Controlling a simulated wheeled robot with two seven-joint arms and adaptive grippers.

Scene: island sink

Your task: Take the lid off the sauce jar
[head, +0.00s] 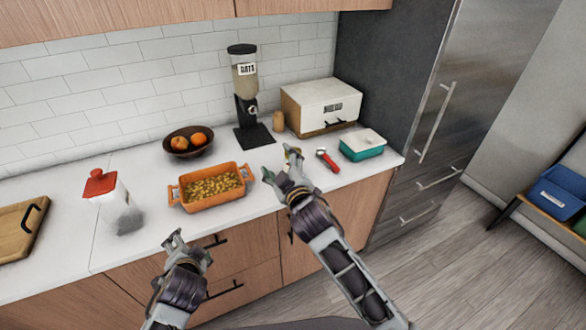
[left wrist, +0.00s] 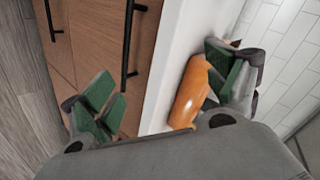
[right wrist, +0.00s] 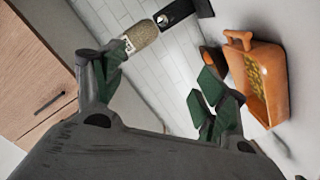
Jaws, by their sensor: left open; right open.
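A jar (head: 118,200) with a red knobbed lid (head: 99,182) stands on the counter at the left. Its body looks pale, with a dark grey lower part, and the lid sits on top. My left gripper (head: 188,240) is open and empty in front of the counter edge, to the right of and below the jar. Its spread fingers also show in the left wrist view (left wrist: 165,85), with no jar between them. My right gripper (head: 281,165) is open and empty over the counter, right of the orange dish and far from the jar.
An orange baking dish (head: 183,204) of yellow food stands between jar and right gripper. Behind are a fruit bowl (head: 178,150), oats dispenser (head: 241,80) and bread box (head: 290,107). A red-handled tool (head: 327,160) and teal container (head: 362,151) lie right; a cutting board (head: 12,236) lies left.

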